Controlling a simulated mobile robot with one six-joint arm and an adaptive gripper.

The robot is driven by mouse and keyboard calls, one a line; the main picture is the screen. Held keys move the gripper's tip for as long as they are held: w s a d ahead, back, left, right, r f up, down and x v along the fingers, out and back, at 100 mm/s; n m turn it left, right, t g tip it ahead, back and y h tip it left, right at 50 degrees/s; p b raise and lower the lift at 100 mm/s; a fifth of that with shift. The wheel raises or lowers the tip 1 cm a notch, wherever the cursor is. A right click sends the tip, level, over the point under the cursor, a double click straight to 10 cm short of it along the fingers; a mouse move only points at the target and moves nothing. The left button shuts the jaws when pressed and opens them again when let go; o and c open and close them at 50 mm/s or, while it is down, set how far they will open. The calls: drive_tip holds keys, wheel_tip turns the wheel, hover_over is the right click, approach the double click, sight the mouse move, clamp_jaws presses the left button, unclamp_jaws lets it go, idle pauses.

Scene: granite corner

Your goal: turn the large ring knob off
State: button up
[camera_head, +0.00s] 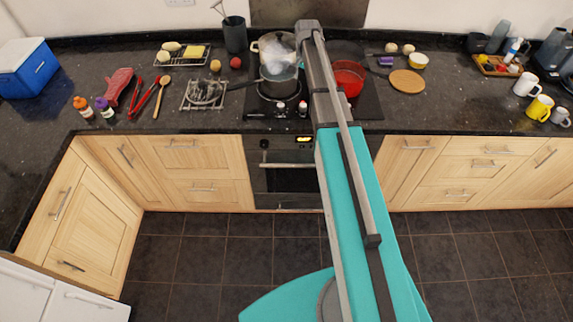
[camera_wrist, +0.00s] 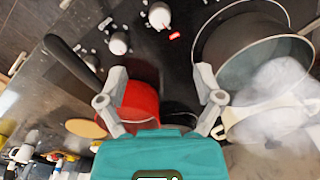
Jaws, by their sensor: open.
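White hob knobs stand along the front of the black hob. In the head view I see one knob (camera_head: 281,107) and another (camera_head: 303,109), with my arm covering the hob to their right. In the wrist view one knob (camera_wrist: 159,15) is at the top middle and another (camera_wrist: 118,43) is left of it. A small red mark (camera_wrist: 174,36) shows near the first. I cannot tell which knob is the large ring's. My gripper (camera_wrist: 161,78) is open, its fingers apart with no knob between them; it is above the hob. In the head view my arm hides it.
A steaming light pot (camera_head: 268,43) and a dark pan (camera_head: 280,88) stand on the hob's left. A red pot (camera_head: 350,78) stands on its right, below my fingers in the wrist view. A wooden board (camera_head: 408,81) lies farther right. Bare worktop (camera_head: 445,105) shows beyond.

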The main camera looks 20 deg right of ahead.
drive_tip(key=s+a+f+n+b, duration=0.3)
drive_tip(key=s+a+f+b, duration=0.2)
drive_tip(key=s, duration=0.4)
drive_tip(key=s+a+f+n+b, duration=0.2)
drive_tip(key=s+a+f+b, duration=0.2)
drive_tip(key=s, duration=0.4)
drive_tip(key=s+a+f+n+b, duration=0.3)
drive_tip(key=s+a+f+b, duration=0.2)
drive_tip(key=s, duration=0.4)
drive_tip(key=shift+s+a+f+n+b, duration=0.35)
drive_tip(key=shift+f+b, duration=0.35)
drive_tip(key=shift+b, duration=0.25)
drive_tip(key=shift+s+a+n, duration=0.25)
drive_tip(key=shift+s+a, duration=0.05)
drive_tip(key=shift+s, duration=0.55)
drive_tip(key=shift+d, duration=0.15)
